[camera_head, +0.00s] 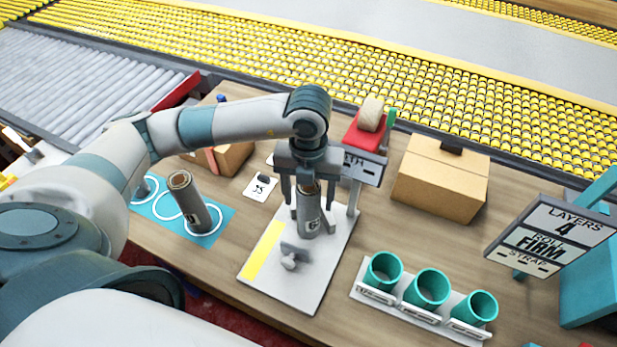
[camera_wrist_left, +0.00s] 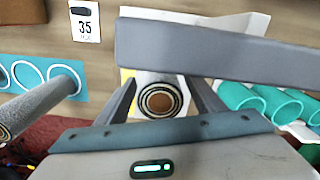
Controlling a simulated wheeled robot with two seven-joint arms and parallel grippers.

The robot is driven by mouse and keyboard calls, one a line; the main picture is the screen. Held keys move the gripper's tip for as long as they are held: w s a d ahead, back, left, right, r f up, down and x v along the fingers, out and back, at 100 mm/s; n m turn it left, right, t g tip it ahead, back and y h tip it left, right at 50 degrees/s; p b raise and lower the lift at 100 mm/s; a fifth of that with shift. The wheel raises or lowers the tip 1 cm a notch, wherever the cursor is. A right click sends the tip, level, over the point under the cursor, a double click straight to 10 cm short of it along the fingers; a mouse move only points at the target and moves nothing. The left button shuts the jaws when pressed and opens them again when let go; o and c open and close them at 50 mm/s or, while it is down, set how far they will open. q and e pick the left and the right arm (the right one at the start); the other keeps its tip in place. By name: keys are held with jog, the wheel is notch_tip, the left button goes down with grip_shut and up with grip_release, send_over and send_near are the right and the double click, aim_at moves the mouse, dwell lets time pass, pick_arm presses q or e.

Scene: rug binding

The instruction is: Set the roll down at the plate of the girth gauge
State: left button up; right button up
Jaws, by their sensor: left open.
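A grey rug roll (camera_head: 308,212) with a printed letter stands upright on the white plate (camera_head: 290,280) of the girth gauge, beside its yellow strip and behind a small grey clamp-like part (camera_head: 294,256). My left gripper (camera_head: 309,198) points down over the roll, its fingers on either side of it. In the left wrist view the roll's ringed end (camera_wrist_left: 160,100) shows between the open fingers, with gaps at both sides. The gauge's sign box (camera_head: 362,166) is partly hidden by my gripper. My right gripper is not in view.
A second roll (camera_head: 190,202) stands on a blue mat (camera_head: 221,222) with white rings at left. A card marked 35 (camera_head: 260,188) lies behind. Teal cups (camera_head: 428,289) stand in a rack at front right. A cardboard box (camera_head: 440,180) and layers sign (camera_head: 548,238) are at right.

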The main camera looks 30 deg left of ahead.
pick_arm(q)
notch_tip(320, 180, up, 7)
jog(key=shift+f+b, duration=0.15)
jog(key=shift+b, duration=0.75)
jog(key=shift+r, duration=0.55)
